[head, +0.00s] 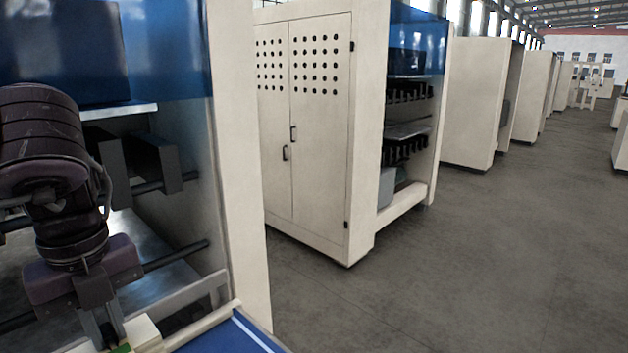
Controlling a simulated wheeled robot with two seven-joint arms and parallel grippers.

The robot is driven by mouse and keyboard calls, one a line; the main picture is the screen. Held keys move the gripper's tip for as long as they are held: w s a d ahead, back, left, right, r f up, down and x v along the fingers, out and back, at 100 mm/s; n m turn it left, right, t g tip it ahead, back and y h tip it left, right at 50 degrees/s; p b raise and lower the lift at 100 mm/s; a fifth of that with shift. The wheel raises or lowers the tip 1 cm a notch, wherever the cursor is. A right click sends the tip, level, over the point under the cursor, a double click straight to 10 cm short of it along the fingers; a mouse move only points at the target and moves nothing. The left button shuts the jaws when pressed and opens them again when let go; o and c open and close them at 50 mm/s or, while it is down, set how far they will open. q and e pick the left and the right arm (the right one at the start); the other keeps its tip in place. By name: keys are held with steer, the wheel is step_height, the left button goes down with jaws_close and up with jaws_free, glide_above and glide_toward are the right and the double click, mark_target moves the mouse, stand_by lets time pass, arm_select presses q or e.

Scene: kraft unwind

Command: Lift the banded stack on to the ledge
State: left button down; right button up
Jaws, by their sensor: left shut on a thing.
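My left gripper (105,328) points down at the bottom left of the head view. It is shut on a cream stack (146,335), which shows a small green patch, likely its band, at the fingers. The picture's bottom edge cuts off most of the stack, so I cannot tell whether it hangs free or rests on something. A blue surface with a pale edge line (228,338) lies just right of the stack; I cannot tell whether it is the ledge. My right gripper is out of view.
Behind my left arm stands an open cream machine with a blue window (170,50), dark bars and a cream side post (238,150). A cream cabinet (318,130) with perforated doors stands beyond. Open grey floor (470,260) lies to the right.

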arm_select(q)
steer(key=s+d+b, duration=0.2)
steer(key=s+d, duration=0.3)
steer(key=d, duration=0.1)
stand_by(0.5)
steer(key=s+d+b, duration=0.1)
steer(key=d, duration=0.1)
steer(key=s+d+b, duration=0.1)
steer(key=s+d, duration=0.1)
steer(key=shift+s+d+b, duration=0.2)
steer(key=shift+b, duration=0.15)
stand_by(0.3)
